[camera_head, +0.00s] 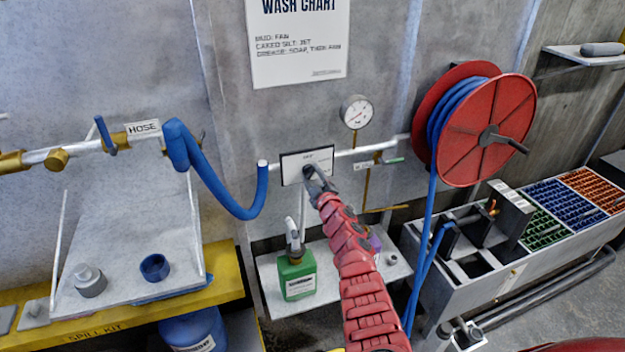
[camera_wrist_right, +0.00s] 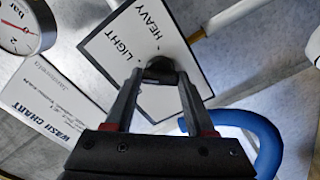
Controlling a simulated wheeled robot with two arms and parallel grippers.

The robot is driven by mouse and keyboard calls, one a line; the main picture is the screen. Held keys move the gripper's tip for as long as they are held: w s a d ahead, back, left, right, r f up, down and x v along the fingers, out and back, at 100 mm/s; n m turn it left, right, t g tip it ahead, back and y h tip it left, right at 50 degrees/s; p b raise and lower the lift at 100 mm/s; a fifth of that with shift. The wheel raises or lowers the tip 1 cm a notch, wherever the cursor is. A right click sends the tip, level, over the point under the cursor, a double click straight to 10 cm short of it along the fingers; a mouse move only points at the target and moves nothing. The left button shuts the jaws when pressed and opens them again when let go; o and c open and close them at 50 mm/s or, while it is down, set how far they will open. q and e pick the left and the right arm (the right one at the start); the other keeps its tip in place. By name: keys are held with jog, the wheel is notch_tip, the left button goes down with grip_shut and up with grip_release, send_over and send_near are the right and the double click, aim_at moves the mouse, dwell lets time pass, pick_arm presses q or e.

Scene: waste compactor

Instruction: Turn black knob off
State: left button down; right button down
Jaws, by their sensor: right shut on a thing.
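The black knob (camera_wrist_right: 160,70) sits on a white plate with a dark border. In the right wrist view the plate (camera_wrist_right: 118,48) carries the words LIGHT and HEAVY. In the head view the same plate (camera_head: 293,168) is on the wall, left of the gauge. My right gripper (camera_wrist_right: 160,82) is shut on the knob, with one finger on each side of it. In the head view my right gripper (camera_head: 318,180) reaches up to the plate's lower right part and hides most of the knob. My left gripper is not in view.
A pressure gauge (camera_head: 356,112) is above right of the plate. A red reel (camera_head: 487,130) with blue hose stands right. A blue hose (camera_head: 225,190) hangs left. A green bottle (camera_head: 297,276) stands on the shelf below. A wash chart (camera_head: 298,45) hangs above.

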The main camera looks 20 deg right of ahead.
jog(key=n+b, duration=0.1)
jog(key=n, duration=0.3)
jog(key=shift+n, duration=0.3)
jog(key=shift+n+b, duration=0.75)
jog(key=shift+n, duration=0.75)
jog(key=shift+c, duration=1.2)
grip_release()
